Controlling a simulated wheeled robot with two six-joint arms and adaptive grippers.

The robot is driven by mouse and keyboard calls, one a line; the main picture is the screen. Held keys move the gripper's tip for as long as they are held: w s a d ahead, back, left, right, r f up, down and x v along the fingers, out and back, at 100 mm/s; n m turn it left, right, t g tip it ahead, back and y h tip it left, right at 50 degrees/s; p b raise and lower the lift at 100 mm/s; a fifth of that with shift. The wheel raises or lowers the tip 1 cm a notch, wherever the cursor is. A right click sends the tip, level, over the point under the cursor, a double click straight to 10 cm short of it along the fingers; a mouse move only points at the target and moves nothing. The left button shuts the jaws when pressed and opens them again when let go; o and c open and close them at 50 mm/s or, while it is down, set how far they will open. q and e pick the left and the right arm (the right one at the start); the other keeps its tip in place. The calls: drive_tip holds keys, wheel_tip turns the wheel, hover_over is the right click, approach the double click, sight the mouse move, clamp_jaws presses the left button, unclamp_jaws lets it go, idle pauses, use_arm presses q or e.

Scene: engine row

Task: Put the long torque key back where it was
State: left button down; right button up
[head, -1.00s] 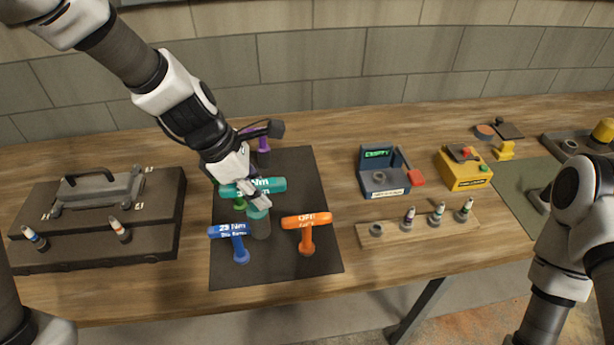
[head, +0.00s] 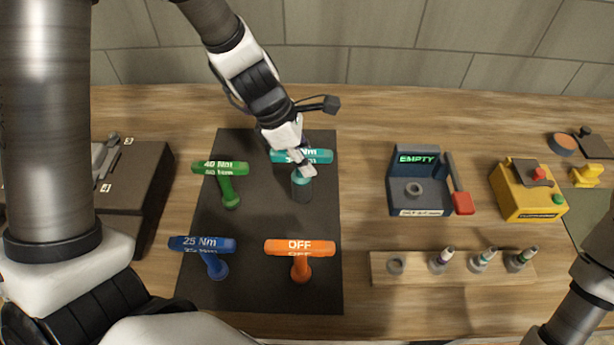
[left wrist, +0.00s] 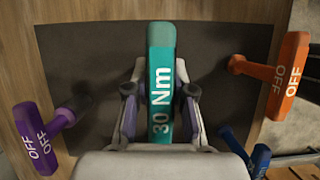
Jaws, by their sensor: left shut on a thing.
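My left gripper (head: 306,168) is shut on the teal T-handled key (head: 318,157) over the right-hand back part of the dark mat (head: 265,225). The key's handle points up and its dark lower end (head: 302,190) points down; I cannot tell whether it touches the mat. In the left wrist view the handle, marked 30 Nm (left wrist: 161,75), lies between the two fingers (left wrist: 160,100). A green key (head: 228,185), a blue key (head: 212,257) and an orange key marked OFF (head: 300,262) stand on the mat. A purple OFF key (left wrist: 42,130) shows in the left wrist view. My right gripper is out of view.
A dark tester reading EMPTY (head: 418,172) and a yellow box (head: 525,190) stand to the right. A wooden strip (head: 415,272) with several small bits lies in front of them. A dark case (head: 140,180) is at the left, partly hidden by my arm.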

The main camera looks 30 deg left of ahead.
sight(301, 176)
use_arm(q)
drive_tip(key=f, duration=0.1)
drive_tip(key=w+f+b, duration=0.1)
drive_tip(key=f, duration=0.1)
drive_tip(key=shift+f, duration=0.3)
drive_tip(key=shift+s+f, duration=0.1)
drive_tip(key=shift+f, duration=0.05)
drive_tip(key=shift+s+r, duration=0.25)
drive_tip(key=shift+f+b, duration=0.3)
drive_tip(key=shift+b, duration=0.05)
drive_tip(key=c, duration=1)
unclamp_jaws()
drive_tip(key=shift+w, duration=0.15)
drive_tip(key=shift+r, duration=0.1)
